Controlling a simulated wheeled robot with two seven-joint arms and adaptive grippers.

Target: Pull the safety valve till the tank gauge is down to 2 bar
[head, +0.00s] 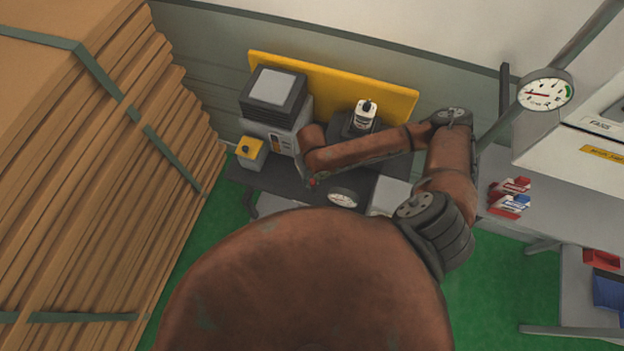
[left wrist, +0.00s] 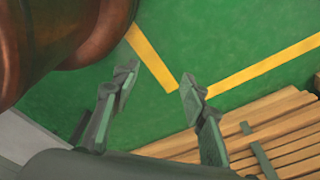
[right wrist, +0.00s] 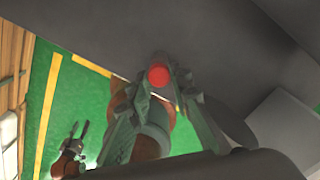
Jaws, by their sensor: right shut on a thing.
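In the head view my right arm reaches over a dark bench, and my right gripper (head: 309,174) is largely hidden by the wrist. My left gripper (left wrist: 158,84) is open and empty above the green floor.
A larger gauge (head: 545,93) at upper right has a red needle and a green band. A bottle (head: 365,115), a grey machine (head: 275,95) and a yellow box (head: 250,151) stand at the bench. Stacked cardboard (head: 90,170) fills the left. Red and blue bins (head: 510,205) are right.

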